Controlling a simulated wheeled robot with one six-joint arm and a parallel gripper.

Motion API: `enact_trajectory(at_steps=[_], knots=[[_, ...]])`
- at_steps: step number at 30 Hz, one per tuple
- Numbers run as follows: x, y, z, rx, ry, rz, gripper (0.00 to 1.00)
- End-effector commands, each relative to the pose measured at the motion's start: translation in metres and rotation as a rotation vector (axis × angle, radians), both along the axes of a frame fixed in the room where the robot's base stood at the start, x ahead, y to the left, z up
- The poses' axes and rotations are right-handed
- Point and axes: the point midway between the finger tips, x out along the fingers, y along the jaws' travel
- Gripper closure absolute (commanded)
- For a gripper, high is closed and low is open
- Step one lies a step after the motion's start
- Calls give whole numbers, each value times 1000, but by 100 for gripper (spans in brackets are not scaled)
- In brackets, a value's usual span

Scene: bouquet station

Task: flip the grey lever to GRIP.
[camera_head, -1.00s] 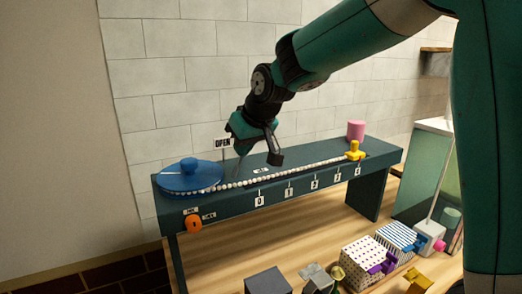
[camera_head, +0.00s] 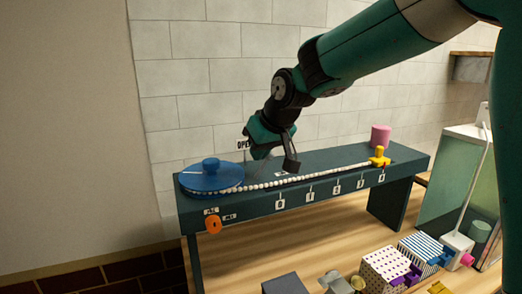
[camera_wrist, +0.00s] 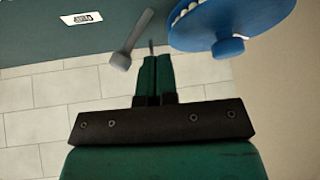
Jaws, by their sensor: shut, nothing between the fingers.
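The grey lever (camera_wrist: 131,40) shows in the wrist view, a slanted shaft with a rounded knob at its lower end. It stands on the dark teal bench (camera_head: 330,160). A white label (camera_wrist: 82,18) lies left of it; its text is too small to read. In the head view I cannot make the lever out clearly near my gripper. My gripper (camera_wrist: 157,62) is shut and empty, with its fingertips just right of the knob in the picture; I cannot tell whether they touch. It also shows in the head view (camera_head: 258,153), over the bench near the OPEN sign (camera_head: 243,145).
A blue disc with a knob (camera_head: 211,175) sits at the bench's left end, beside a row of white beads (camera_head: 290,179). An orange knob (camera_head: 213,225) is on the front. Patterned boxes (camera_head: 385,265) stand below.

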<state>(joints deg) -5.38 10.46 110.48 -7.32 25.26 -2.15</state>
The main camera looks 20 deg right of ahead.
Motion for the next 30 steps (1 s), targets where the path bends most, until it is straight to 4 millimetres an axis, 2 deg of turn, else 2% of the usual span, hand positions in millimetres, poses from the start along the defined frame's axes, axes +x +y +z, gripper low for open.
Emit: enact_trajectory(at_steps=[5,11,22,30], knots=[[-3,5,7,0,-1,0,100],[-15,24,30,0,-4,-4,100],[-57,-4,88,1,-5,-14,100],[-67,-7,103,0,0,-12,100]])
